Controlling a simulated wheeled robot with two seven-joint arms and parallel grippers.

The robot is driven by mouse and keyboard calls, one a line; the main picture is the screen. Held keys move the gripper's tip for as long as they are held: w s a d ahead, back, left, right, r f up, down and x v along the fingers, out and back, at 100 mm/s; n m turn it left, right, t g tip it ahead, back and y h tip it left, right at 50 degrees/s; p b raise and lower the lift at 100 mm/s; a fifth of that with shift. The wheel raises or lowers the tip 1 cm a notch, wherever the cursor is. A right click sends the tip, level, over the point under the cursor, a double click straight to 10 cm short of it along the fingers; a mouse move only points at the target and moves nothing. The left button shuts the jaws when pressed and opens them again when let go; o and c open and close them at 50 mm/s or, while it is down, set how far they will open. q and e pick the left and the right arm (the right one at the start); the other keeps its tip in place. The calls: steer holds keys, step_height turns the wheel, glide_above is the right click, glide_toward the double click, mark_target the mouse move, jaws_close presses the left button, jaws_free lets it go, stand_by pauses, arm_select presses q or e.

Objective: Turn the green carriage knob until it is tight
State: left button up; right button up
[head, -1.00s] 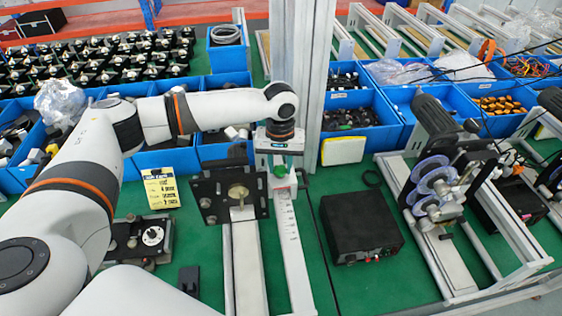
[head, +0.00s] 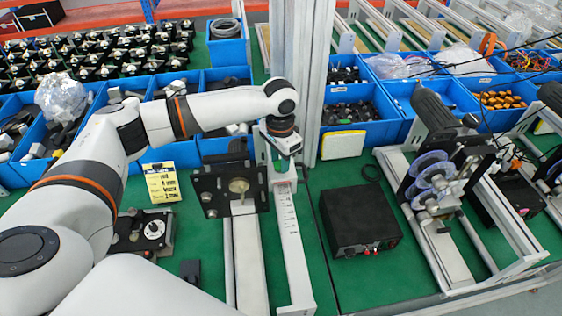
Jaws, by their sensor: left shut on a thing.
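The green carriage knob (head: 281,167) sits on the carriage of a white rail with scale marks (head: 291,230), a little right of the picture's middle. My left gripper (head: 282,158) points down over the knob and is shut on it. The gripper's body hides most of the knob, so its exact turn cannot be seen. My right gripper is not in view.
A black plate with a brass-coloured hub (head: 238,186) stands just left of the rail. A black box (head: 358,220) lies to the right. A yellow label card (head: 162,183) and a dial unit (head: 143,234) are to the left. Blue bins (head: 360,133) line the back.

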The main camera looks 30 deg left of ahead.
arm_select(q)
steer(key=m, duration=0.4)
steer(key=shift+m, duration=0.4)
steer(key=m, duration=0.3)
steer(key=o, duration=0.9)
steer(key=shift+o, duration=0.2)
